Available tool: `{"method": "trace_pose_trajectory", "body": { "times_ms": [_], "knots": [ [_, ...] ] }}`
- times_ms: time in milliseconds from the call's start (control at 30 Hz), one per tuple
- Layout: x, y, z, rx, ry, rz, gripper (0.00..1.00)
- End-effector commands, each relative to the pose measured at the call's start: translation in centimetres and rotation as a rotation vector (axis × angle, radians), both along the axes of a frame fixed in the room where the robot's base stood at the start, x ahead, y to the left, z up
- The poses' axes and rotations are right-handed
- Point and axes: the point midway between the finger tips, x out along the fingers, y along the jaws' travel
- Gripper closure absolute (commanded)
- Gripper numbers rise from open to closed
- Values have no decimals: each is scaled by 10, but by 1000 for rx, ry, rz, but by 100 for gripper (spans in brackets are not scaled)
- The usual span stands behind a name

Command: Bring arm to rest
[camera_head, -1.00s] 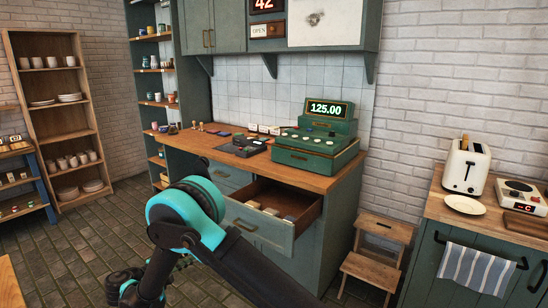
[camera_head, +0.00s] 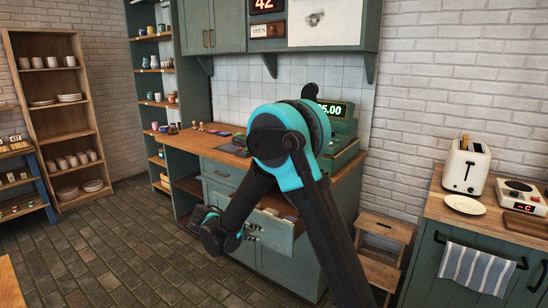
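My arm rises from the bottom right to a teal and black elbow in front of the counter, then runs down and left. The dark wrist end with my gripper (camera_head: 222,235) is low, at the left end of the drawer front. Its fingers are too dark and small to make out, so whether it is open or shut, or touching the drawer, cannot be told. The drawer (camera_head: 283,240) in the green cabinet stands pulled out, partly hidden by my arm.
The green register (camera_head: 342,127) on the wooden counter is partly hidden behind my elbow. A wooden step stool (camera_head: 384,235) stands right of the cabinet. A side counter holds a toaster (camera_head: 466,166) and a plate (camera_head: 464,204). The brick floor (camera_head: 110,255) at left is clear.

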Motion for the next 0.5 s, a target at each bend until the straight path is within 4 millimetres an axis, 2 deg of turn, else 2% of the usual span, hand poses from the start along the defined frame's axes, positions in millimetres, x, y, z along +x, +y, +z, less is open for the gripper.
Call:
{"method": "trace_pose_trajectory", "body": {
  "times_ms": [33,200,367,500],
  "knots": [
    [-3,-28,5,38,23,-30,82],
    [-24,-99,11,177,86,-106,82],
    [-56,-156,13,320,122,-181,82],
    [-92,-196,11,451,136,-251,82]
  ]
}}
